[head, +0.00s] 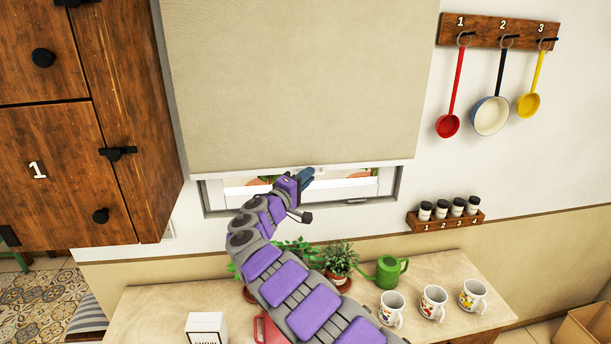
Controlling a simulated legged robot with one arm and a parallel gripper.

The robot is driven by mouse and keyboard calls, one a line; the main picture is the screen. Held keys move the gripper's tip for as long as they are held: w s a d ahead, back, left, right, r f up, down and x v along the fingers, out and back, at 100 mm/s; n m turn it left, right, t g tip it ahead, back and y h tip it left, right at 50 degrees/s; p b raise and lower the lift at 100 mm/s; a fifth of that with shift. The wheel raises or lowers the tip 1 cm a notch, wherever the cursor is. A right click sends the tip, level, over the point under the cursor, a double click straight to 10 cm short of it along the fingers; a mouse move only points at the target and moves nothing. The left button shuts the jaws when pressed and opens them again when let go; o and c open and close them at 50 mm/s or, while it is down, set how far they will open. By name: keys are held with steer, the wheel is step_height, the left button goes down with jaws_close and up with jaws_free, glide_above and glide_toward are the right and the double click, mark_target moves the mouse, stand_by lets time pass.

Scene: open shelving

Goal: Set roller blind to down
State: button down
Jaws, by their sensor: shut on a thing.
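The roller blind (295,80) is a large beige sheet that covers most of the window in the head view. Its pale bottom bar (370,166) hangs a little above the sill, and a narrow strip of the window (358,190) shows below it. My gripper (306,175), with blue fingers, is at the bottom bar near the middle and is shut on the blind's lower edge. The exact contact is small and partly hidden by the gripper itself.
A counter (160,310) below the window bears potted plants (338,260), a green watering can (388,270) and mugs (433,300). A spice rack (445,221) and a rail of ladles (500,31) are on the right wall. A wooden cabinet (130,100) stands close at left.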

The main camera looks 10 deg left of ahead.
step_height(320, 180, down, 15)
steer(key=b, duration=1.1)
steer(key=shift+f, duration=0.2)
steer(key=shift+f, duration=0.2)
steer(key=c, duration=1.2)
jaws_free()
steer(key=shift+r, duration=0.1)
steer(key=shift+r, duration=0.1)
steer(key=p+v, duration=0.2)
steer(key=v, duration=1.5)
steer(key=shift+a, duration=0.2)
steer(key=shift+s, duration=0.1)
